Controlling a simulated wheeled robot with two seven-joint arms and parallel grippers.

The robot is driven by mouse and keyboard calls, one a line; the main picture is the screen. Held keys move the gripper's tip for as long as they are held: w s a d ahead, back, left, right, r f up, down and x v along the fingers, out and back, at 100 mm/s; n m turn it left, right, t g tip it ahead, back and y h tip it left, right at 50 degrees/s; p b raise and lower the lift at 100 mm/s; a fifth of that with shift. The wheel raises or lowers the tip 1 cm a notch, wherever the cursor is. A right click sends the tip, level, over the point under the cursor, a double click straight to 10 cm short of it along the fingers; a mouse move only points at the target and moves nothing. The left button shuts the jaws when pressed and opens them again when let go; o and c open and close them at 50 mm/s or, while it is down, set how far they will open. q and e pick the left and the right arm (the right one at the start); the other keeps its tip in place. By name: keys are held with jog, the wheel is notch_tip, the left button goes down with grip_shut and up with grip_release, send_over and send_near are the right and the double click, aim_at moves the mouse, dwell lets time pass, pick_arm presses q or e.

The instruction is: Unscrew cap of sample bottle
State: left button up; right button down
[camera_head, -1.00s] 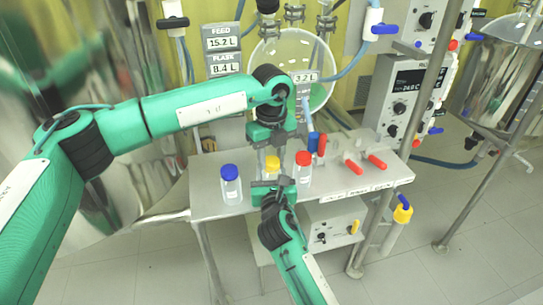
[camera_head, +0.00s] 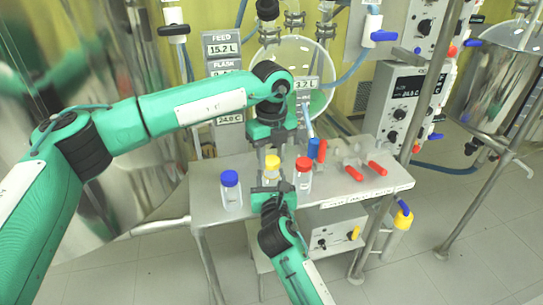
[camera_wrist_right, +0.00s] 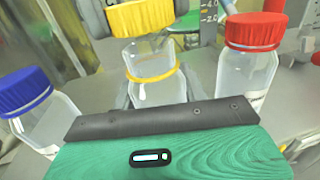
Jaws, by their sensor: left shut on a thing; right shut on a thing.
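The sample bottle with a yellow cap (camera_head: 271,162) stands between a blue-capped bottle (camera_head: 231,189) and a red-capped bottle (camera_head: 303,174) on the metal table. My left gripper (camera_head: 272,150) comes down from above and is shut on the yellow cap. My right gripper (camera_head: 270,187) is shut on the bottle body from the near side. In the right wrist view, clear glass (camera_wrist_right: 148,58) shows between the yellow cap (camera_wrist_right: 140,17) and a yellow ring (camera_wrist_right: 150,76) lower on the bottle. The gripper's dark finger hides the bottle's lower part.
Red-handled valves (camera_head: 365,170) and a blue-and-red pair of parts (camera_head: 317,150) are at the table's right. A glass vessel (camera_head: 320,95) and digital displays (camera_head: 222,49) stand behind. The table (camera_head: 208,195) has some bare surface at left.

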aim_at(272, 160)
pick_arm(q)
jog(key=shift+r, duration=2)
pick_arm(e)
jog(key=c, duration=0.7)
grip_release()
jog(key=shift+s, duration=0.1)
